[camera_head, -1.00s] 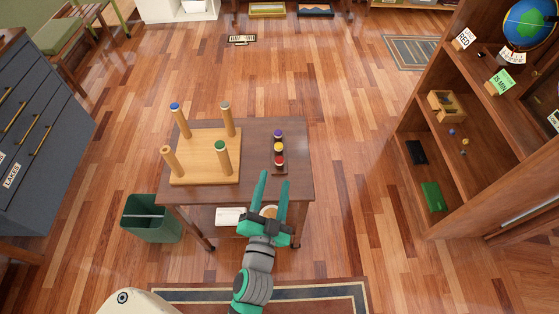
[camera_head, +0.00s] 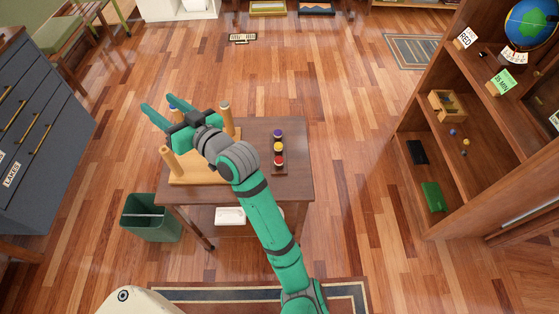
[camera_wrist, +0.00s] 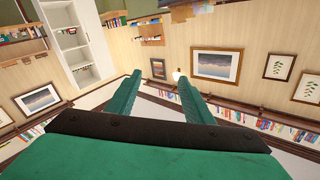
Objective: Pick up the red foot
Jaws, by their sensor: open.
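The red foot (camera_head: 279,159) is a small round piece on the right part of the brown table. It is the nearest in a row with a yellow foot (camera_head: 278,147) and a purple foot (camera_head: 278,134), apparently on a narrow dark strip. My gripper (camera_head: 160,110) is open and empty, above the far left part of the table, well left of the red foot. In the wrist view its two green fingers (camera_wrist: 155,95) stand apart with nothing between them. The red foot is not in the wrist view, which faces the walls.
A wooden board (camera_head: 190,178) with upright pegs stands on the left of the table (camera_head: 296,190), partly hidden by my arm. A green bin (camera_head: 150,220) stands at its lower left. Shelves (camera_head: 455,160) rise at the right.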

